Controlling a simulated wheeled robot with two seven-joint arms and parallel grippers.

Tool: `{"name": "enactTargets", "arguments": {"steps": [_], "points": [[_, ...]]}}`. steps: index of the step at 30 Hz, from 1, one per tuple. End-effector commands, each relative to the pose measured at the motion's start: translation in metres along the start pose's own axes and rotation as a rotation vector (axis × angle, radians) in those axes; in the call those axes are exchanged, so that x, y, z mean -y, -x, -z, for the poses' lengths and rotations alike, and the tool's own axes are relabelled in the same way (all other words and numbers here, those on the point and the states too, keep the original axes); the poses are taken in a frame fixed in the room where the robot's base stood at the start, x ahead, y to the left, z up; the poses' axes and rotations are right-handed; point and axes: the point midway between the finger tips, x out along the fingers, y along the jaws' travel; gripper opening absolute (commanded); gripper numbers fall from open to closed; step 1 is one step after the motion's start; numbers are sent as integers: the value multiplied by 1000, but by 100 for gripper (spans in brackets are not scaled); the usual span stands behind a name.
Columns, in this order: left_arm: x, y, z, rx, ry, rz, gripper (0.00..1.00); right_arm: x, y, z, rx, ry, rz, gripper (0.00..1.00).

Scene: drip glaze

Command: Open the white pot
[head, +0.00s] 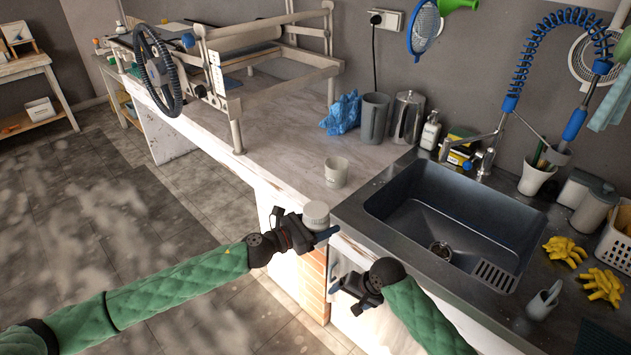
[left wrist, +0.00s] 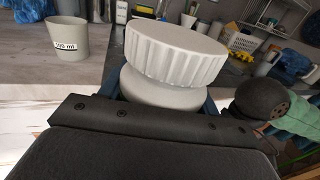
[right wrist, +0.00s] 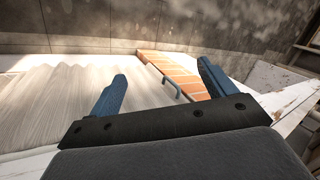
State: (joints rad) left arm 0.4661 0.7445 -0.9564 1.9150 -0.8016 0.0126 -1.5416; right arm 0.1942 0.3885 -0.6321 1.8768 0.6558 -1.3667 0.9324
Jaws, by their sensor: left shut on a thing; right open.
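The white pot (head: 316,214) is held by my left gripper (head: 318,236), in front of the counter's front edge. In the left wrist view the pot (left wrist: 172,58) shows a wide ribbed lid (left wrist: 175,48) sitting on a rounded body (left wrist: 160,95). The fingers of my left gripper (left wrist: 165,105) are shut on the body, below the lid. My right gripper (head: 345,291) is lower and to the right of the pot, open and empty. In the right wrist view my right gripper's blue fingers (right wrist: 163,85) are apart with nothing between them.
A pale cup (head: 336,172) stands on the counter (head: 290,130) behind the pot; it reads 500 ml in the left wrist view (left wrist: 68,38). A dark sink (head: 440,225) lies to the right. Yellow gloves (head: 565,250) lie beyond it. Orange brick-like panel (right wrist: 180,72) is below.

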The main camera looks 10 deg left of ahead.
Motion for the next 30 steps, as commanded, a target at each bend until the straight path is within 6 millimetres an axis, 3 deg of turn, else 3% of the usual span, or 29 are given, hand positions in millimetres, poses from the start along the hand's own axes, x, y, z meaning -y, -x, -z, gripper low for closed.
{"name": "enactTargets", "arguments": {"steps": [6, 14, 30], "points": [[0, 0, 0, 1, 0, 0, 0, 43, 61, -4, 61, -26, -15, 83], [0, 0, 0, 1, 0, 0, 0, 73, 124, -8, 108, -97, -78, 83], [0, 0, 0, 1, 0, 0, 0, 124, 241, 84, -33, -509, -179, 83]]}}
